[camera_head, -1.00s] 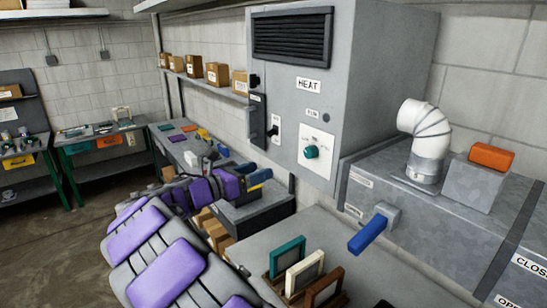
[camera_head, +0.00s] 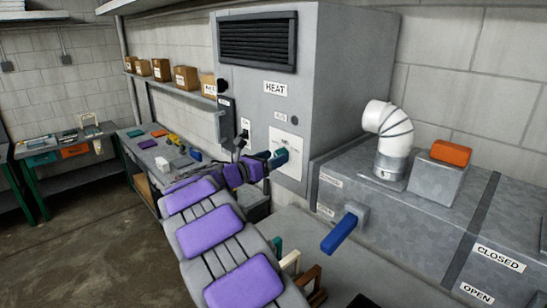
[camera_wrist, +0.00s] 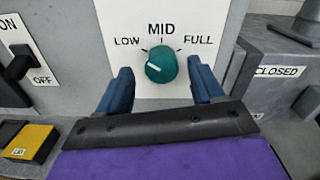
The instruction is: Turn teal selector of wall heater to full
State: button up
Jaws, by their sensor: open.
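The teal selector (camera_wrist: 161,65) is a round knob on a white plate marked LOW, MID and FULL. Its white mark sits on the left side of the knob, the LOW side. The plate is on the front of the grey wall heater (camera_head: 345,70), below the HEAT label. My gripper (camera_wrist: 160,80) is open, one blue finger on each side of the knob, with gaps visible on both sides. In the head view my gripper (camera_head: 274,160) is at the plate and partly covers the knob.
A black ON/OFF lever (camera_wrist: 22,64) is left of the plate. A metal duct box with a blue handle (camera_head: 340,232) and CLOSED/OPEN labels is to the right. A white elbow pipe (camera_head: 390,140) rises from it. Small upright frames (camera_head: 290,262) stand below my arm.

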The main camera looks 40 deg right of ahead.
jog(key=shift+d, duration=0.6)
jog(key=c, duration=1.1)
jog(key=shift+o, duration=0.2)
